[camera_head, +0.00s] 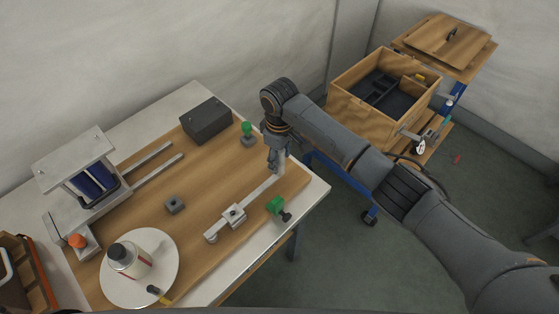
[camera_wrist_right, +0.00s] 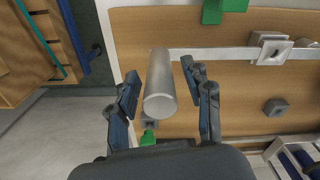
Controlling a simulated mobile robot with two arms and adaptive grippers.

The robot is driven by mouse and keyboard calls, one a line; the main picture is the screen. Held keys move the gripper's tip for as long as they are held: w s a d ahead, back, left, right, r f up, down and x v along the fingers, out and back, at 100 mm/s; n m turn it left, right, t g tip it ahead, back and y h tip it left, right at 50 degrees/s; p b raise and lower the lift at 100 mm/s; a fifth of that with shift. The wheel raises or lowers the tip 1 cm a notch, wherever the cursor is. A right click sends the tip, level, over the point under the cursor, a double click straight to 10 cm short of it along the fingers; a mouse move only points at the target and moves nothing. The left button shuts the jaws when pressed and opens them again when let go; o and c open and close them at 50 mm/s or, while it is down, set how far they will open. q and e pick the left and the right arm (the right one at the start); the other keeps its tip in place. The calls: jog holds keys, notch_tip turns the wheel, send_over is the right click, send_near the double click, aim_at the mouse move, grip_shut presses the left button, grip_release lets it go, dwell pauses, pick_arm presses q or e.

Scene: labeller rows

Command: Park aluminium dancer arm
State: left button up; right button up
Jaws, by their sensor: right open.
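The aluminium dancer arm (camera_head: 258,193) is a flat silver bar on the wooden board, passing through a square pivot block (camera_head: 234,215). An upright silver roller (camera_head: 281,161) stands at its far end. In the right wrist view the roller (camera_wrist_right: 160,88) lies between my two open fingers, with gaps visible on both sides; the bar (camera_wrist_right: 215,54) runs right from it to the block (camera_wrist_right: 270,47). My right gripper (camera_head: 273,160) is at the roller and partly hides it in the head view. My left gripper is out of view.
A green knob (camera_head: 247,129) stands behind the gripper; a green clamp-like piece (camera_head: 275,205) sits at the board's front edge. A dark box (camera_head: 206,120), small grey block (camera_head: 175,204) and white disc (camera_head: 171,269) with a bottle (camera_head: 130,259) share the table. A wooden crate (camera_head: 367,115) stands right.

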notch_tip(320, 180, up, 10)
jog(key=shift+f, duration=0.1)
dwell(0.6)
